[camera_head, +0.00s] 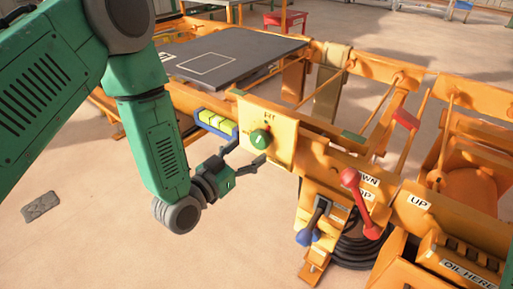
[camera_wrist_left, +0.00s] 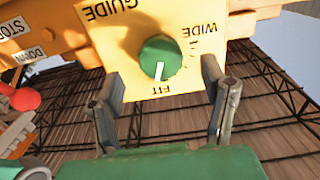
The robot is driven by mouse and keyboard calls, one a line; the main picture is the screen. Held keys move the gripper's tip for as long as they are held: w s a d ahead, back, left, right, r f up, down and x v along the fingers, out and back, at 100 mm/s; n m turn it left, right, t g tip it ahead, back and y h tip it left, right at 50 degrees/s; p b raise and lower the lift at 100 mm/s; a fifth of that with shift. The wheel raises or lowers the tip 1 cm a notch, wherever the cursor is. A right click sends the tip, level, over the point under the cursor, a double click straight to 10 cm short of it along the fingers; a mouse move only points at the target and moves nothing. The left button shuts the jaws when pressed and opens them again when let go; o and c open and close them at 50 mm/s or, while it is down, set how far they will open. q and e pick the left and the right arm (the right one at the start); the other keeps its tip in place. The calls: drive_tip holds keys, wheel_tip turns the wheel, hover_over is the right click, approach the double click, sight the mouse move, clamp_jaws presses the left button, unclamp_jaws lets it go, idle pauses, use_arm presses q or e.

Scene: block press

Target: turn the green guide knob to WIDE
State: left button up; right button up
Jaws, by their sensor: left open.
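The green guide knob (camera_head: 260,139) sits on the yellow panel (camera_head: 285,125) at the machine's front corner. In the left wrist view the knob (camera_wrist_left: 160,57) is round, with a white mark pointing toward the FIT label (camera_wrist_left: 170,88). The WIDE label (camera_wrist_left: 209,39) is to the knob's right and the GUIDE label (camera_wrist_left: 108,8) is above left. My left gripper (camera_head: 246,156) is open just in front of the panel, its fingers apart on either side below the knob in the wrist view, not touching it. My right gripper is not in view.
A red-knobbed lever (camera_head: 362,205) and a blue-knobbed lever (camera_head: 310,228) stand to the right of the panel. A blue tray with yellow-green blocks (camera_head: 216,122) lies to the left. A dark flat plate (camera_head: 235,52) is behind. The floor at front left is mostly clear.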

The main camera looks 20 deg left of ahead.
sight(257, 143)
use_arm(q)
drive_tip(key=x, duration=0.3)
drive_tip(key=shift+w+d+b, duration=0.2)
drive_tip(key=shift+w+b, duration=0.1)
drive_tip(key=shift+b, duration=0.05)
drive_tip(key=shift+w, duration=0.3)
drive_tip(key=c, duration=1.2)
drive_tip(key=shift+o, duration=0.2)
